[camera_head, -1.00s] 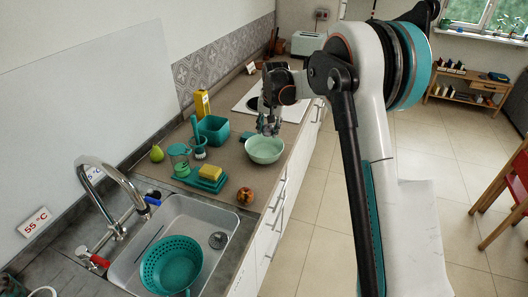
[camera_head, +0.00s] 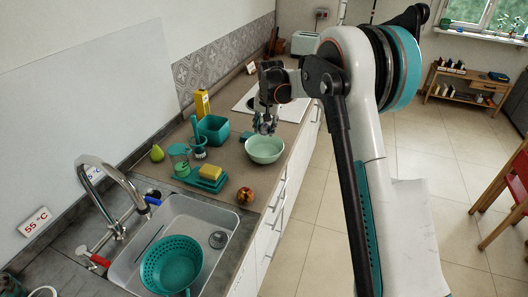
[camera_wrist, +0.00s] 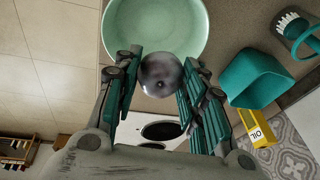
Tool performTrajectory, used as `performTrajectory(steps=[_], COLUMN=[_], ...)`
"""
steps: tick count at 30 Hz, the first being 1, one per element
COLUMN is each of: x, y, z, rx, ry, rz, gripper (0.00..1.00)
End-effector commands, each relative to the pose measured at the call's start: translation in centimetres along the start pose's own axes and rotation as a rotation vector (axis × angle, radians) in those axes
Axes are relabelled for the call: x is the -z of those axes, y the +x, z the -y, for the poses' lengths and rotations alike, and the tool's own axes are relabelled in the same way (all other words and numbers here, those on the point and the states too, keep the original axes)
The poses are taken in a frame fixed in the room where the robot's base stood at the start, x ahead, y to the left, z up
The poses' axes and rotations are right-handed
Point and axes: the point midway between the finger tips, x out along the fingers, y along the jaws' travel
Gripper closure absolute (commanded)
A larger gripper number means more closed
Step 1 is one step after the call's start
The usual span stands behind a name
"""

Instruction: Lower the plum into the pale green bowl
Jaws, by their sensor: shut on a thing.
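The pale green bowl (camera_head: 264,150) stands on the brown counter near its front edge. In the wrist view the bowl (camera_wrist: 155,14) fills the top middle. My gripper (camera_head: 265,126) is above the bowl in the head view. In the wrist view my gripper (camera_wrist: 160,80) is shut on the plum (camera_wrist: 161,76), a round dark greyish-purple fruit between the two fingers. The plum overlaps the bowl's near rim in the wrist view. In the head view the plum is too small to make out clearly among the fingers.
A teal square container (camera_head: 214,130) stands left of the bowl. A yellow box (camera_head: 202,103), a brush in a teal holder (camera_head: 198,147), a teal tray with a yellow sponge (camera_head: 210,173), a pear (camera_head: 157,153) and a peach-like fruit (camera_head: 245,195) are nearby. The sink (camera_head: 188,220) is in front.

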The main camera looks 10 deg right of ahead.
Motion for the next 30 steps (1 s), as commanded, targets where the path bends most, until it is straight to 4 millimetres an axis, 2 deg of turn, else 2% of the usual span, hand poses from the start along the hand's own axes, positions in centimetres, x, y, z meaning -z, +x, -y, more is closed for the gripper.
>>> performTrajectory(steps=[30], x=[-1.1], y=[4.2], z=[-0.6], rx=[0.000], ry=[0.000], rz=[0.000], gripper=[0.89])
